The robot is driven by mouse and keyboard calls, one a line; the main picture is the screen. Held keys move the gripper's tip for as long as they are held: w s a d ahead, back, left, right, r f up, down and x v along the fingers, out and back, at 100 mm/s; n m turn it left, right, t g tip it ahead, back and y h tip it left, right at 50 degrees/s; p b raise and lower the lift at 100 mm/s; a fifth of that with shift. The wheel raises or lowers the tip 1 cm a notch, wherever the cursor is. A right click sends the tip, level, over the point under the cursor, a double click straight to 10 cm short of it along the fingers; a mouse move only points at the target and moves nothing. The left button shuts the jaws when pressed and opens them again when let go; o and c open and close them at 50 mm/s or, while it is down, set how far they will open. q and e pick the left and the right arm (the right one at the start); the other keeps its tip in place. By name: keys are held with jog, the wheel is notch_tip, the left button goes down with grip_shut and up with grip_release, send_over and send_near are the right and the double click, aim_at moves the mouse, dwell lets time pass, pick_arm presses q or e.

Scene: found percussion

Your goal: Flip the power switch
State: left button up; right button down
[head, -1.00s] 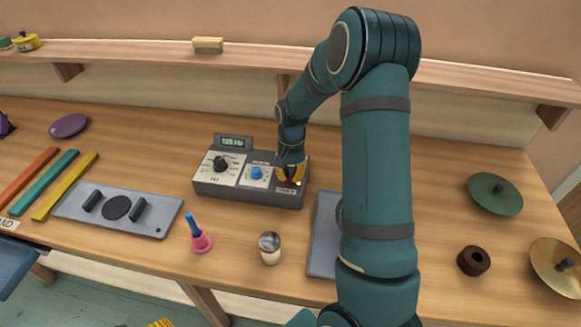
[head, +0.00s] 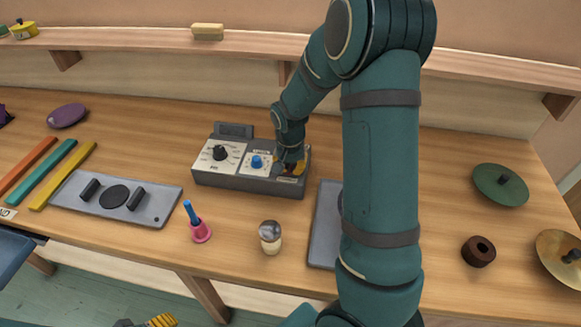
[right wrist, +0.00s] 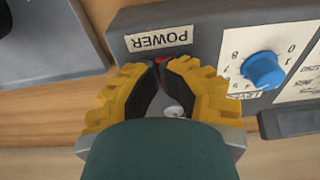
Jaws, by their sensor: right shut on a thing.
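The grey control box (head: 250,183) stands on the bench with a black dial (head: 220,153) and a blue knob (head: 257,161). Its display (head: 233,130) is dark. The power switch is at the box's right end, mostly hidden in the head view by my right gripper (head: 290,168). In the right wrist view, a bit of red (right wrist: 178,57) shows at the fingertips beside the POWER label (right wrist: 158,40). My right gripper (right wrist: 165,66) is shut on the switch there. Yellow ridges of my left gripper (head: 161,320) show at the bottom edge; its fingertips cannot be made out.
A grey plate with black parts (head: 150,213) lies left of the box. A pink bell (head: 201,232) and a shaker (head: 270,240) stand in front. Another grey plate (head: 323,230) lies partly behind my right arm. A shelf (head: 150,46) runs above the bench.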

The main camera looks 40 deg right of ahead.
jog(key=shift+s+d+f, duration=0.1)
jog(key=shift+f, duration=0.1)
dwell(0.3)
jog(key=shift+w+d, duration=0.35)
jog(key=shift+d, duration=0.15)
jog(key=shift+d+r, duration=0.1)
jog(key=shift+r, duration=0.25)
jog(key=r+p, duration=0.3)
jog(key=shift+w+d+r, duration=0.1)
jog(key=shift+w+r, duration=0.15)
jog(key=shift+r, duration=0.1)
notch_tip(320, 180, up, 10)
jog(key=p, duration=0.1)
jog(key=shift+w, duration=0.15)
jog(key=shift+f, duration=0.1)
